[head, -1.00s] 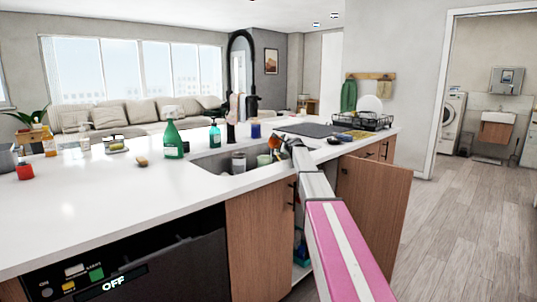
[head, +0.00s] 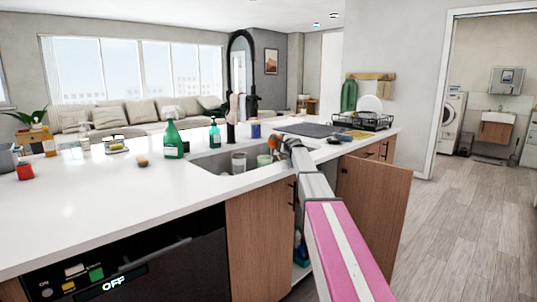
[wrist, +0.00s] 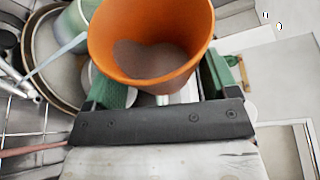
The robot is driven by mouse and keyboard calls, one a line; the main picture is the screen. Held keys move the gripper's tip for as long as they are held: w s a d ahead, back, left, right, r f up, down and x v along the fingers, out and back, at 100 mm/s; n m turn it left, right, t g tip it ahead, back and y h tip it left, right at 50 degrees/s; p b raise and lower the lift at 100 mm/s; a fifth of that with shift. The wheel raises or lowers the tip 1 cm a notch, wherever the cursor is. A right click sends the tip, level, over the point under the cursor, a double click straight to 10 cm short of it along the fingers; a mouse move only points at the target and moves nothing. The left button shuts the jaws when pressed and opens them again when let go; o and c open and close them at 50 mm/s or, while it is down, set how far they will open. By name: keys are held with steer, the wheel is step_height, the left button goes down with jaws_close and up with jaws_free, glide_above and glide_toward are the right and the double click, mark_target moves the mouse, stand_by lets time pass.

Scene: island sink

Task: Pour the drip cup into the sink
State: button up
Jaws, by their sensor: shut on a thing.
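The drip cup is an orange cup (wrist: 150,45) with a dark brown patch inside, seen through its open mouth in the wrist view. It also shows small in the head view (head: 273,143). My gripper (wrist: 163,85) is shut on the cup, with a green finger pad on either side of it. In the head view my gripper (head: 283,146) is at the far right end of the sink (head: 208,163). My gripper hides part of the cup there. I cannot tell the cup's exact tilt.
The sink holds a white cup (head: 239,162) and a pale green cup (head: 264,160). A black faucet (head: 231,90) arches above. A green spray bottle (head: 173,140) stands left of the sink. An open cabinet door (head: 372,205) stands right of my arm.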

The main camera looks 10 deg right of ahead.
steer(key=shift+s+a+r+n+t, duration=0.3)
steer(key=shift+s+a+r+n, duration=0.2)
steer(key=shift+n, duration=0.2)
stand_by(0.4)
steer(key=shift+a, duration=0.15)
steer(key=shift+n, duration=0.3)
steer(key=shift+s+a+r+n+t, duration=0.2)
steer(key=shift+r+n+t, duration=0.15)
steer(key=shift+n, duration=0.25)
steer(key=shift+w+d+f+m, duration=0.25)
steer(key=shift+f+m, duration=0.15)
steer(key=shift+m, duration=0.4)
steer(key=shift+w+d+f+m+g, duration=0.3)
steer(key=shift+d+m+g, duration=0.1)
steer(key=shift+m+g, duration=0.1)
